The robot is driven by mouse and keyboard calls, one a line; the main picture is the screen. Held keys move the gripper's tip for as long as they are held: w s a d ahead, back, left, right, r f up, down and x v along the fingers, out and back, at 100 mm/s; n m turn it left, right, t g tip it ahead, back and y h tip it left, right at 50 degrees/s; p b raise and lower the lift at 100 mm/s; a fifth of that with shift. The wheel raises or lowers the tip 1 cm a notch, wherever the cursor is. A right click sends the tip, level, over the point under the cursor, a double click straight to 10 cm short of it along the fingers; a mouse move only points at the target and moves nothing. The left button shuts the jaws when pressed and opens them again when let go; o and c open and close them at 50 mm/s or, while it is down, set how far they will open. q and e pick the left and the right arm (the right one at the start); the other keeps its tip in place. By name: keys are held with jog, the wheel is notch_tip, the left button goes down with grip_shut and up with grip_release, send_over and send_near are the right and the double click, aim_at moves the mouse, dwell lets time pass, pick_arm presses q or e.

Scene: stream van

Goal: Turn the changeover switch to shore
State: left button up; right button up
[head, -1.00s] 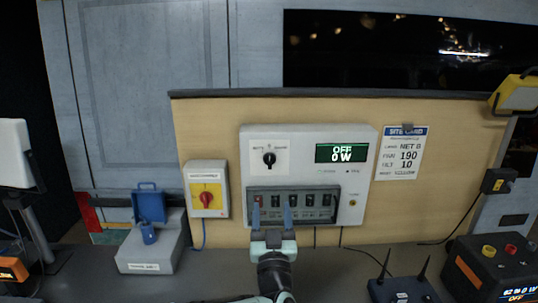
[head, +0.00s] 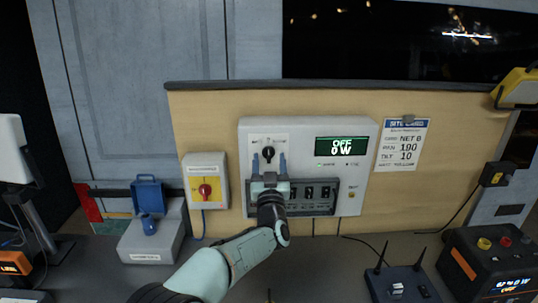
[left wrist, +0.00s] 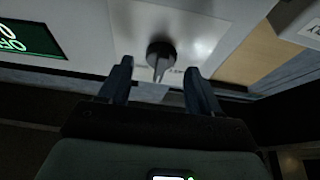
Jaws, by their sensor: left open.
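The changeover switch is a black knob (head: 267,153) on a white plate at the upper left of the grey panel (head: 361,190). Its pointer is close to upright in the head view; the labels beside it are too blurred to read surely. My left gripper (head: 269,163) is open, its blue fingers pointing up at the panel on either side of the knob's lower part. In the left wrist view the knob (left wrist: 160,57) shows between and just beyond the fingertips (left wrist: 157,70), with a gap on both sides. My right gripper is not in view.
The green display (head: 341,147) reads OFF, 0 W. A breaker row (head: 320,195) lies below, partly behind my gripper. A red rotary switch (head: 205,190) on yellow is to the left. A blue-lidded socket box (head: 150,235), a router (head: 402,284) and a black power unit (head: 490,262) stand on the counter.

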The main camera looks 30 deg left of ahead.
pick_arm(q)
jog(key=shift+w+a+r, duration=0.25)
jog(key=shift+w+a, duration=0.05)
jog(key=shift+w, duration=0.2)
jog(key=c, duration=1)
jog(key=shift+m, duration=0.4)
jog(key=m+h, duration=0.1)
jog(key=m, duration=0.1)
jog(key=m+t+h, duration=0.1)
jog(key=m+h, duration=0.1)
jog(key=m, duration=0.1)
jog(key=shift+s+a+b, duration=0.1)
jog(key=shift+b, duration=0.25)
jog(key=m+h, duration=0.1)
jog(key=m, duration=0.2)
jog(key=m+h, duration=0.2)
jog(key=m, duration=0.1)
jog(key=shift+r+m, duration=0.1)
jog(key=shift+m, duration=0.2)
